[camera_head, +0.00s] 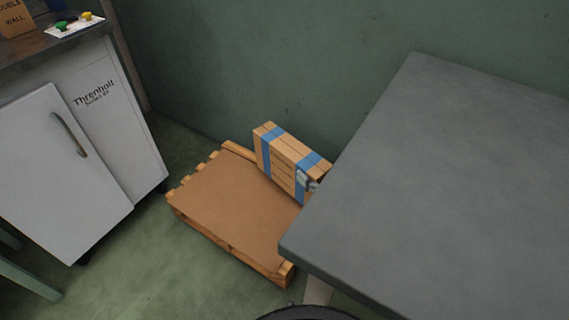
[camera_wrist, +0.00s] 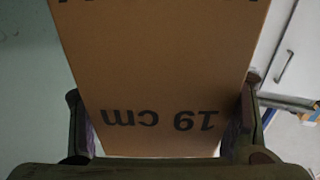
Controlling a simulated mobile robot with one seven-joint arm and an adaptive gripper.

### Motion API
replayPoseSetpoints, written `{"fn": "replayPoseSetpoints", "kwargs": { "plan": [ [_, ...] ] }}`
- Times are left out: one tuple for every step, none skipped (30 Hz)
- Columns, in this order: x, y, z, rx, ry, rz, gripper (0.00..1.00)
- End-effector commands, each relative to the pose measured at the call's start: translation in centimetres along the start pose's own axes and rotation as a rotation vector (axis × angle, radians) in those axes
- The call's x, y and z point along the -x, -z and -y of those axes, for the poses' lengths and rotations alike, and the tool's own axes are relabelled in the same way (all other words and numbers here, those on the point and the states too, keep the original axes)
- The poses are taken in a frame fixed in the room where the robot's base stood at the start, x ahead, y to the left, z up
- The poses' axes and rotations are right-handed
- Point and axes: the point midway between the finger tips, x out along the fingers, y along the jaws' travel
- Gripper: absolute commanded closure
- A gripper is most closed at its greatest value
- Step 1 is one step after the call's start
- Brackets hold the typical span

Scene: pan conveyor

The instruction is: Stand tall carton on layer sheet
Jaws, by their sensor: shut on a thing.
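A brown carton (camera_wrist: 160,65) fills the middle of the wrist view, with "19 cm" printed upside down on the face towards the camera. My gripper (camera_wrist: 160,122) is shut on it, one finger at each side edge. The carton's far end is cut off by the picture edge. The head view shows neither my gripper nor a carton clearly held in it. The brown layer sheet (camera_head: 230,200) lies on a wooden pallet (camera_head: 221,245) on the floor. A carton with blue bands (camera_head: 283,158) is at the pallet's back right, its right end partly hidden by the grey table.
A grey table (camera_head: 450,180) covers the right of the head view and overlaps the pallet's right side. A white cabinet (camera_head: 70,160) stands at left, with small items on its top. A green wall (camera_head: 280,60) is behind the pallet. The sheet's front and left are bare.

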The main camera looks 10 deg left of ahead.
Motion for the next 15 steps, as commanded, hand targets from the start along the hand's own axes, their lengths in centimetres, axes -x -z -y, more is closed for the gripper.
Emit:
{"fn": "replayPoseSetpoints", "kwargs": {
  "plan": [
    [-2.3,-0.7,0.3,0.005,0.057,-0.005,0.93],
    [-3.4,-0.3,0.3,0.002,0.084,-0.006,0.93],
    [-4.8,0.3,0.5,-0.001,0.116,-0.007,0.93],
    [-5.8,0.7,0.7,-0.003,0.138,-0.007,0.93],
    [-6.7,1.1,0.8,-0.006,0.158,-0.007,0.93],
    [-7.8,1.5,1.2,-0.010,0.182,-0.007,0.93],
    [-8.5,1.9,1.4,-0.012,0.198,-0.008,0.93],
    [-9.1,2.2,1.6,-0.014,0.212,-0.007,0.93],
    [-9.8,2.6,1.8,-0.018,0.225,-0.007,0.93],
    [-10.2,2.8,1.9,-0.019,0.234,-0.007,0.93],
    [-10.5,3.0,2.0,-0.021,0.240,-0.006,0.93],
    [-10.8,3.2,2.1,-0.022,0.246,-0.006,0.93],
    [-10.9,3.3,2.1,-0.023,0.250,-0.006,0.93],
    [-11.1,3.4,2.2,-0.024,0.252,-0.006,0.93],
    [-11.1,3.4,2.2,-0.026,0.253,-0.005,0.93]
  ]
}}
